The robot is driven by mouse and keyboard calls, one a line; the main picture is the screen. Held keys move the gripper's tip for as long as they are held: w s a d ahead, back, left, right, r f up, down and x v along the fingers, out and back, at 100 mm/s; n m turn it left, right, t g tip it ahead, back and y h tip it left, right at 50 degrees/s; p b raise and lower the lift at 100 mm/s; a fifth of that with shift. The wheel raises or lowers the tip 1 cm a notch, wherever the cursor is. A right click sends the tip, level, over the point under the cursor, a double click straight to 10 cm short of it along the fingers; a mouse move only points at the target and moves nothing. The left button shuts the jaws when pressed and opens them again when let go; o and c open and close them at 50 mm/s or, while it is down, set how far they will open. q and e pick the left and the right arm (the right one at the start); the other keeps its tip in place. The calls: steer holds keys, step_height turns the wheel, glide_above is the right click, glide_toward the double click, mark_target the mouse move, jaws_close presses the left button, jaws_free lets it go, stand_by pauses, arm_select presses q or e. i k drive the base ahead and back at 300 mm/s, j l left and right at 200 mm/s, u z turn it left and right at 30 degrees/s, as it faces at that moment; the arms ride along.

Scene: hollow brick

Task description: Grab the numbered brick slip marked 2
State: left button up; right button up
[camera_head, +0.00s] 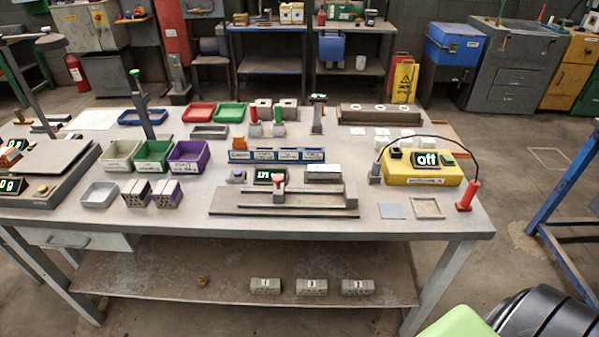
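Three small grey hollow brick slips lie in a row on the lower shelf under the table, each with a white label on top. The right one (358,287) appears marked 2. The middle one (311,287) appears marked 3, and the left one (265,286) appears marked 1, though the print is small. They stand apart from each other with clear gaps.
A table leg (437,285) stands right of the slips.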

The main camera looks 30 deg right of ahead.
mark_target(361, 287)
steer(key=z, duration=1.55)
steer(key=i+l+u, duration=0.2)
steer(key=l, duration=0.15)
steer(key=i+l+u, duration=0.15)
steer(key=l, duration=0.2)
steer(key=i+l+u, duration=0.2)
steer(key=l, duration=0.15)
steer(key=l+u, duration=0.15)
steer(key=l, duration=0.25)
steer(key=i, duration=0.05)
